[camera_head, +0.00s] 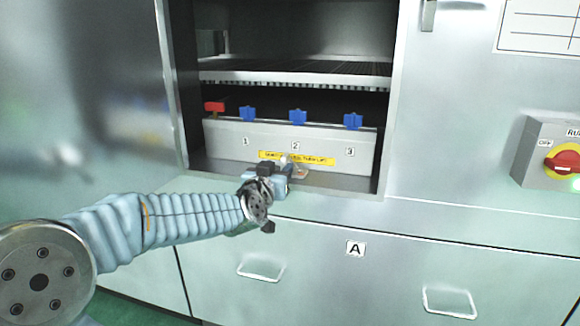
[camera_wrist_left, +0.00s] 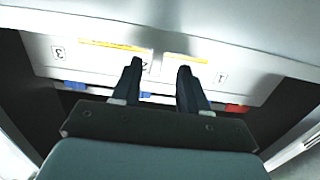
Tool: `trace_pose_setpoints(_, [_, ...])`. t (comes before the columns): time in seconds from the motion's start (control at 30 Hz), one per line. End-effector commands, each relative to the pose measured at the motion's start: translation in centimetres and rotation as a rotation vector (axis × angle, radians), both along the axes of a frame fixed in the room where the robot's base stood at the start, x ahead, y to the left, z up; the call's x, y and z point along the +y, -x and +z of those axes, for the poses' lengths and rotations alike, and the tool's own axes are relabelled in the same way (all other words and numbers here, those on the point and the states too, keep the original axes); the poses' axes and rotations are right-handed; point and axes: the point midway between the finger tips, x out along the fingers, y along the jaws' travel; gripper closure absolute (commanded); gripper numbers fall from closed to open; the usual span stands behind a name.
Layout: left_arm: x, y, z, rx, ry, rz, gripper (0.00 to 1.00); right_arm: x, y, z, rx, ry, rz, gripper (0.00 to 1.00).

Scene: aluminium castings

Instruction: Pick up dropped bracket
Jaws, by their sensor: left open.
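My left gripper (camera_head: 277,170) is at the lower front of the open cabinet bay, just in front of the white numbered panel. It is open; in the left wrist view its two dark fingers (camera_wrist_left: 160,68) stand apart, with only the panel showing between them. A small greyish piece (camera_head: 301,172) shows just right of the fingertips on the bay's sill. It may be the bracket, but it is too small and partly covered to tell. No bracket can be made out in the left wrist view. My right gripper is not in view.
The white panel (camera_head: 222,138) carries labels 1, 2, 3 and a yellow strip (camera_head: 322,160). Blue clips (camera_head: 297,117) and a red one (camera_head: 214,107) sit along its top. A rack (camera_head: 300,77) is above. A red-yellow switch (camera_head: 563,163) is at right. Drawers with handles (camera_head: 449,301) are below.

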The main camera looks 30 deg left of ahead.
Motion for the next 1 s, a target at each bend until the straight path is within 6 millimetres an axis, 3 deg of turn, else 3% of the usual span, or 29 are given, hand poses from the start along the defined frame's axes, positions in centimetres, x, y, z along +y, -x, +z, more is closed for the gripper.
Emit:
trace_pose_setpoints(0.4, [0.9, -5.2, -0.1, 0.001, 0.000, -0.001, 0.56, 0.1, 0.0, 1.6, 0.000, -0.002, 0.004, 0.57])
trace_pose_setpoints(0.67, [1.0, -5.5, -0.2, 0.001, 0.000, -0.001, 0.56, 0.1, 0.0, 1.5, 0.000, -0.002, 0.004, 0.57])
trace_pose_setpoints(0.93, [1.0, -5.4, -0.2, 0.001, 0.000, -0.001, 0.98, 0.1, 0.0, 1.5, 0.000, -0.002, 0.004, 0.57])
trace_pose_setpoints(1.0, [1.0, -5.4, -0.2, 0.001, 0.000, -0.001, 1.00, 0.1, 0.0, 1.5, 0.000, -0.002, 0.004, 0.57])
